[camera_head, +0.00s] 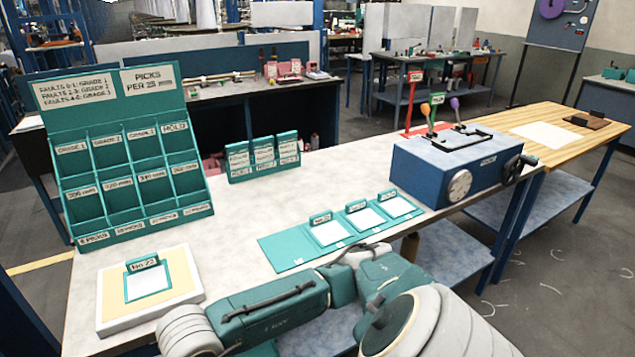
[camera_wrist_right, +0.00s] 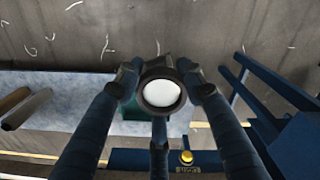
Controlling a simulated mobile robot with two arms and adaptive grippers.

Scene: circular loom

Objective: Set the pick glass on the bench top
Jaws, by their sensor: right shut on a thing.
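The pick glass (camera_wrist_right: 162,94), a dark round ring with a white lens, is in the right wrist view. My right gripper (camera_wrist_right: 160,84) is shut on it, with blue fingers around its rim. Behind it in that view are the floor and a pale lower shelf, so the glass appears to be off the bench's edge. The bench top (camera_head: 335,168) is a pale grey surface in the head view. The pick glass and both grippers are out of the head view; arm links of mine cross its bottom edge.
A green sorting rack (camera_head: 125,150) stands at the left. A framed pad (camera_head: 150,290) lies at the front left. A green board with white cards (camera_head: 300,243) lies along the front edge. A blue box with levers (camera_head: 450,165) stands right. The bench middle is clear.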

